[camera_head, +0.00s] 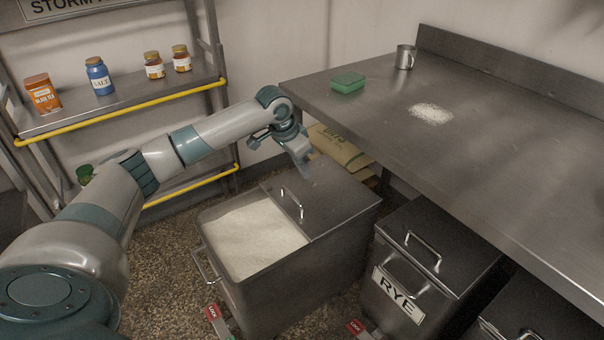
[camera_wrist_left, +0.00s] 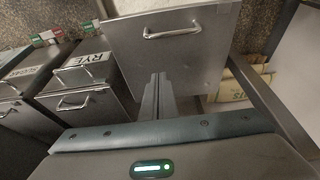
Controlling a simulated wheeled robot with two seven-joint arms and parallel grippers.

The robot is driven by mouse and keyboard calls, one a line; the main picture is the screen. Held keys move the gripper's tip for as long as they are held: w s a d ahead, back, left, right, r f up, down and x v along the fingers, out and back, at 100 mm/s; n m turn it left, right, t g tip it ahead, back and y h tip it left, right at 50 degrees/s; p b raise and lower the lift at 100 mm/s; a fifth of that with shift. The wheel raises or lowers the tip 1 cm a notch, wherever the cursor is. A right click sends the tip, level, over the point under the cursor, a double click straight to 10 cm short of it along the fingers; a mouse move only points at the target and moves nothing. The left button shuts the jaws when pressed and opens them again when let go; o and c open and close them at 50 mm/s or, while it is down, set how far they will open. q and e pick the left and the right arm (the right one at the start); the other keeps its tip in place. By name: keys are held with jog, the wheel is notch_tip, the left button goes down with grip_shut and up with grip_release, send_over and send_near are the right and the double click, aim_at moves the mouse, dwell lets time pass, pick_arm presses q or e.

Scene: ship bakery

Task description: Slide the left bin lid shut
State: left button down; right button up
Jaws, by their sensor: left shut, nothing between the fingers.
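The left bin (camera_head: 285,292) is a grey metal bin of pale flour (camera_head: 252,238). Its flat metal lid (camera_head: 335,198) covers the right part, leaving the left part open. The lid's bar handle (camera_head: 291,203) is near its left edge; the lid (camera_wrist_left: 205,60) and handle (camera_wrist_left: 172,31) also show in the wrist view. My left gripper (camera_head: 307,170) is shut and empty, pointing down at the lid's far side. In the left wrist view its fingers (camera_wrist_left: 157,80) overlap the lid's edge; I cannot tell whether they touch it. My right gripper is not in view.
A steel counter (camera_head: 480,150) overhangs on the right, with a green sponge (camera_head: 348,82), a mug (camera_head: 405,57) and spilled flour (camera_head: 430,114). The closed RYE bin (camera_head: 437,258) stands right of the left bin. A paper sack (camera_head: 340,147) lies behind. A shelf (camera_head: 130,104) stands at left.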

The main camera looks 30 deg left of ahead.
pick_arm(q)
send_over(311, 205)
notch_tip(311, 205, down, 8)
jog(key=shift+f+b, duration=0.15)
jog(key=shift+b, duration=0.15)
jog(key=shift+s+a+f, duration=0.15)
jog(key=shift+s+a, duration=0.15)
jog(key=shift+s, duration=0.3)
jog(key=shift+s+a+f, duration=0.1)
jog(key=shift+s+a, duration=0.2)
jog(key=shift+s, duration=0.3)
jog(key=shift+s+a, duration=0.15)
jog(key=shift+s, duration=0.3)
jog(key=shift+s+f, duration=0.1)
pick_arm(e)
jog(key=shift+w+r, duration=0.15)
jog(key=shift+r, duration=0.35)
pick_arm(q)
jog(key=shift+s+a+p, duration=0.1)
jog(key=shift+s+p, duration=0.05)
jog(key=shift+p, duration=0.2)
